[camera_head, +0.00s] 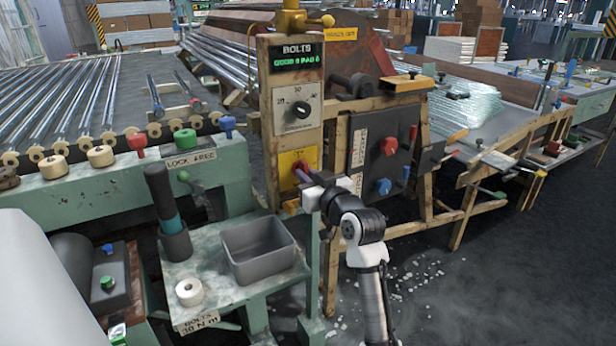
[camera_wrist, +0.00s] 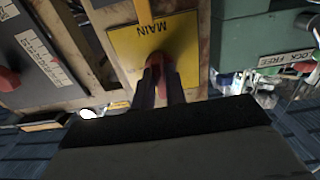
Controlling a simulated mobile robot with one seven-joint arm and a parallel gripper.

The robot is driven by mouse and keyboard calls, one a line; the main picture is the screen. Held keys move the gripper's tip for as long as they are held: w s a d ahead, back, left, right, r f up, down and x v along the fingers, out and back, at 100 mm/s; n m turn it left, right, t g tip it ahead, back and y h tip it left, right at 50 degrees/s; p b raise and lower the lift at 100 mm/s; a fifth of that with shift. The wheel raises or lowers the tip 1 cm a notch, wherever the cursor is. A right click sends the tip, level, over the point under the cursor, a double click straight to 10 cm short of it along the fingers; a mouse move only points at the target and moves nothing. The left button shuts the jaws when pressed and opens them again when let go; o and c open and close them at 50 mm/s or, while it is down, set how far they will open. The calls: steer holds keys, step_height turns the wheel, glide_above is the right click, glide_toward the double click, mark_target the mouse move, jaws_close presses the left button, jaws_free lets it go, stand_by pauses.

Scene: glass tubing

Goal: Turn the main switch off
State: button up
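The main switch sits on a yellow plate (camera_head: 297,160) on the wooden post, low under a dial. In the wrist view the plate (camera_wrist: 155,45) reads MAIN, upside down, and a red handle (camera_wrist: 186,66) stands out from it. My gripper (camera_head: 305,180) is at the plate, coming from the right in the head view. In the wrist view its two dark fingers (camera_wrist: 160,80) lie on either side of the handle, with red filling the gap between them. The gripper appears shut on the handle. The handle's exact angle is partly hidden by the fingers.
Above the plate are a white dial (camera_head: 297,108) and a BOLTS display (camera_head: 297,57). A dark panel (camera_head: 365,165) with red and blue knobs stands close on the right. A grey bin (camera_head: 257,252) sits below left, beside a dark upright handle (camera_head: 165,205).

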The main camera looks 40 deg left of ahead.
steer(key=o, duration=0.4)
steer(key=shift+o, duration=0.2)
steer(key=v, duration=1.4)
steer(key=shift+b, duration=0.4)
steer(key=shift+a, duration=0.1)
